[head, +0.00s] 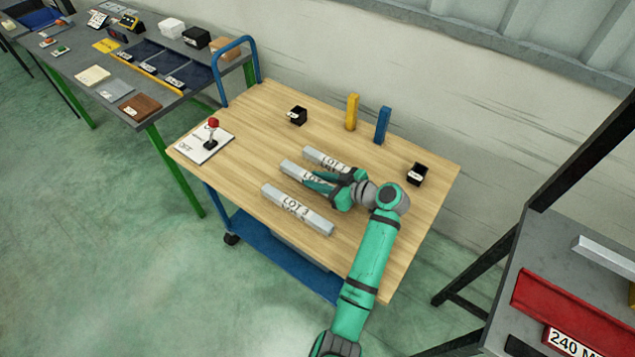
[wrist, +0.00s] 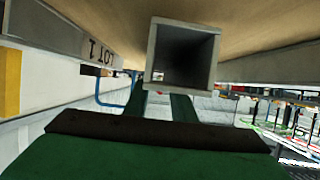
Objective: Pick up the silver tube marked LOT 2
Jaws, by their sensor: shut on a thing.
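Three silver square tubes lie side by side on the wooden table top. The middle one is the LOT 2 tube (head: 293,169); its label is partly hidden by my gripper. My gripper (head: 318,181) is shut on it near its right part, with green fingers around it. In the wrist view the hollow square end of the LOT 2 tube (wrist: 214,62) faces the camera, between and above my fingers (wrist: 160,105). I cannot tell whether the tube is clear of the table.
The LOT 1 tube (head: 316,154) lies behind and the LOT 3 tube (head: 285,204) in front. Yellow (head: 352,112) and blue (head: 382,125) blocks stand at the back. Small black boxes (head: 297,116) (head: 416,174) and a red-knobbed joystick (head: 211,135) are also on the table.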

